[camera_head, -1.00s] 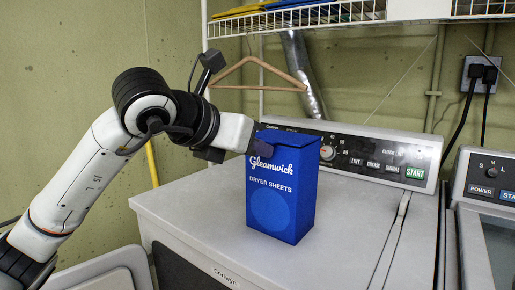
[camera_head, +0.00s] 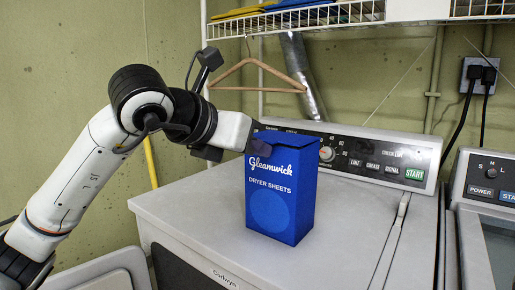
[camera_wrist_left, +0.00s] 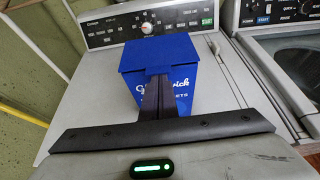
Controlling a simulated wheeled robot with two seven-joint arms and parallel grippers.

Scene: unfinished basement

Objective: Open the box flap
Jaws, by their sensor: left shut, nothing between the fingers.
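A blue dryer sheet box (camera_head: 281,200) stands upright on top of the white dryer. Its top flap (camera_head: 287,138) looks closed, lying across the top of the box. The box also shows in the left wrist view (camera_wrist_left: 185,82), with its flap (camera_wrist_left: 158,52) as a flat blue top. My left gripper (camera_head: 260,148) is shut and empty, its dark fingertips at the upper left of the box front, close under the flap edge. In the left wrist view the shut fingers (camera_wrist_left: 158,80) overlap the box front; I cannot tell whether they touch it. My right gripper is not in view.
The dryer top (camera_head: 180,205) is bare around the box. Its control panel (camera_head: 390,158) rises behind. A wooden hanger (camera_head: 258,68) hangs from the wire shelf (camera_head: 290,20) above. A second machine (camera_head: 490,190) stands at the right.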

